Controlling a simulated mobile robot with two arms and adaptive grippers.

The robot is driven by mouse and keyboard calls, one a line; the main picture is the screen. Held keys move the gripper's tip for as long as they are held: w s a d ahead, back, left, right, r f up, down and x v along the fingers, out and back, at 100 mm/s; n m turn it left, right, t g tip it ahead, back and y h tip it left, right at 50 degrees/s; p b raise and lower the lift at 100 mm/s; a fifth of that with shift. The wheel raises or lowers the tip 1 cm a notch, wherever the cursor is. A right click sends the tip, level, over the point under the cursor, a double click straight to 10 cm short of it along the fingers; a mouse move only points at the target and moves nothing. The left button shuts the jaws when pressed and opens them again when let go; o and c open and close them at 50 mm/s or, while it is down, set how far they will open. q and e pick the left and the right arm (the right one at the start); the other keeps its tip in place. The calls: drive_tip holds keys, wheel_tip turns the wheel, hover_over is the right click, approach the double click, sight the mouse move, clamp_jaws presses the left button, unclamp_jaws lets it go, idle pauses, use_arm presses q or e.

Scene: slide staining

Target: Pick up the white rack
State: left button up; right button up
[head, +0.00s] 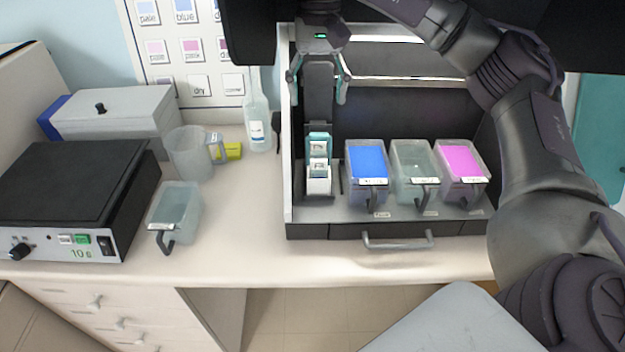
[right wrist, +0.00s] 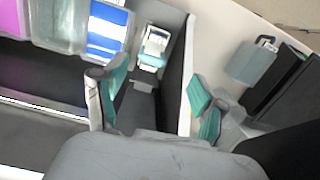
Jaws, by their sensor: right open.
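In the right wrist view the rack (right wrist: 152,48) shows beyond the fingers, near the tray's side wall. My right gripper (head: 319,97) is open, its teal-padded fingers apart, above and behind the rack. In the right wrist view its fingers (right wrist: 157,90) are spread wide with the rack outside them. Nothing is held. My left gripper is not in view.
Right of the rack stand tubs of blue (head: 367,163), clear (head: 414,168) and pink (head: 461,162) liquid. The tray's left wall (head: 287,150) is close to the rack. A bottle (head: 257,130), a jug (head: 188,155) and another tub (head: 176,210) stand farther left.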

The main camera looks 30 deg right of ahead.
drive_tip(key=r, duration=0.1)
hover_over(319, 134)
drive_tip(key=shift+m+t+h, duration=0.3)
drive_tip(key=shift+m+t, duration=0.1)
drive_tip(key=f, duration=0.5)
drive_tip(key=shift+d+f+b, duration=0.3)
drive_tip(key=shift+b, duration=0.05)
drive_tip(key=shift+a+f, duration=0.2)
drive_tip(key=shift+f, duration=0.25)
drive_tip(key=shift+f+p, duration=0.35)
drive_tip(key=shift+p, duration=0.05)
drive_tip(key=f, duration=0.1)
drive_tip(key=f+p, duration=0.1)
drive_tip(key=f, duration=0.1)
drive_tip(key=shift+w+d+f, duration=0.1)
drive_tip(key=shift+w+f, duration=0.2)
drive_tip(key=shift+f, duration=0.45)
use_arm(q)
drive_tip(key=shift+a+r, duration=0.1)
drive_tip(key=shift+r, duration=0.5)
use_arm(e)
drive_tip(key=shift+c, duration=0.2)
